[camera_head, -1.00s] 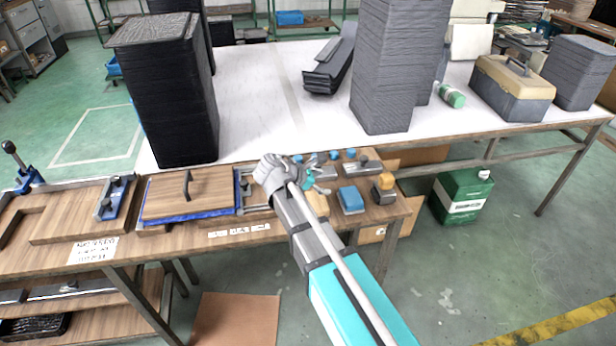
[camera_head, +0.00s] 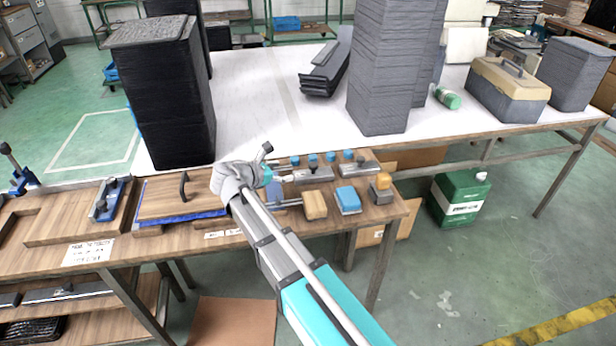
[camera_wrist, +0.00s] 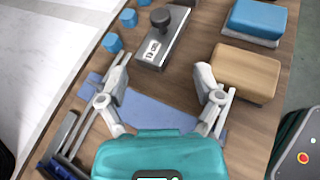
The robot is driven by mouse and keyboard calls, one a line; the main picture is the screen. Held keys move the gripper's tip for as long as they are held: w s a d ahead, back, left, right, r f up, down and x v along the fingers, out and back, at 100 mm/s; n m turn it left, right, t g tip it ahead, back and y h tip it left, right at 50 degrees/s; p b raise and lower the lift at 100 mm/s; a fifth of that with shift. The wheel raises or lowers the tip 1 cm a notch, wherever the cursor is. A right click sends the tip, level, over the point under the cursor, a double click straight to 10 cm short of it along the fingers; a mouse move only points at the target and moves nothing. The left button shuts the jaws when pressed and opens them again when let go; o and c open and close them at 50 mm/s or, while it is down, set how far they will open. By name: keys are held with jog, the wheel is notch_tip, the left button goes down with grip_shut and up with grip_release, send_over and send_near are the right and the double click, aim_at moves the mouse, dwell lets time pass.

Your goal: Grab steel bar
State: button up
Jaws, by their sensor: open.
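A grey steel bar (camera_wrist: 168,42) with a black knob and a small white label lies on the wooden bench at the top middle of the wrist view. In the head view, the steel bar (camera_head: 314,175) is just right of my gripper (camera_head: 277,164). My gripper (camera_wrist: 162,80) is open, with its two fingers spread and nothing between them. The bar's near end is just beyond the fingertips, and I see no contact. A flat blue plate (camera_wrist: 150,113) lies below the fingers.
A wooden block (camera_head: 315,205) and a blue block (camera_head: 348,200) lie in front of the bars. A second grey bar (camera_head: 360,170) lies to the right. Several blue knobs stand behind. A handled wooden board (camera_head: 160,198) is left; tall black (camera_head: 170,110) and grey stacks (camera_head: 385,80) stand behind.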

aim_at(311, 167)
jog(key=b+x, duration=0.2)
jog(key=x, duration=0.5)
jog(key=shift+s+f, duration=0.1)
jog(key=shift+w+d+f+b, duration=0.1)
jog(key=shift+w+d+b, duration=0.2)
jog(key=shift+d+b, duration=0.05)
jog(key=shift+b+x, duration=0.95)
jog(key=shift+x, duration=1.65)
jog(key=shift+s+d, duration=0.1)
grip_shut()
